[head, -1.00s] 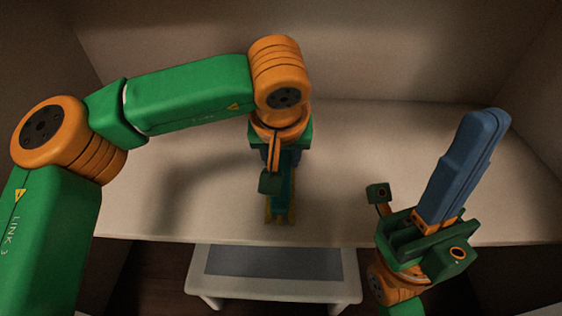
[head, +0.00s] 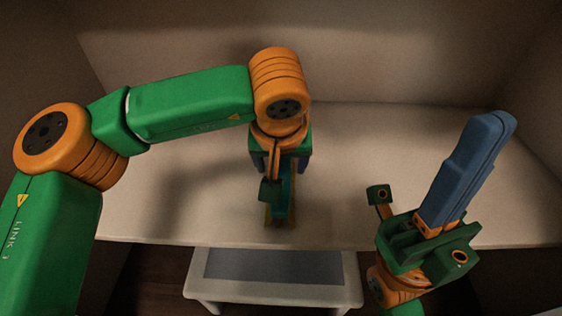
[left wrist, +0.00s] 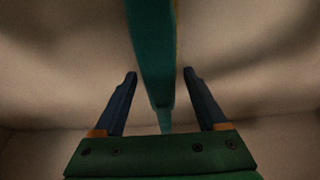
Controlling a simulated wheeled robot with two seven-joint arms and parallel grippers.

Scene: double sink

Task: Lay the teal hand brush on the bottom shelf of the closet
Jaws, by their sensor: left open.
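The teal hand brush (head: 283,207) is in the middle of the pale shelf (head: 190,215), near its front edge, with a yellowish strip along its side. My left gripper (head: 281,171) is above its rear part, which the gripper partly hides. In the left wrist view the brush (left wrist: 153,50) runs between the two spread dark blue fingers (left wrist: 160,75), with a gap on each side. The left gripper is open. My right gripper (head: 494,120) is at the right, its blue fingers together and pointing up, with nothing seen in them.
Closet walls stand behind, left (head: 50,110) and right (head: 535,110). A low white stool or table with a grey top (head: 275,264) stands in front of and below the shelf. The shelf is bare on both sides of the brush.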

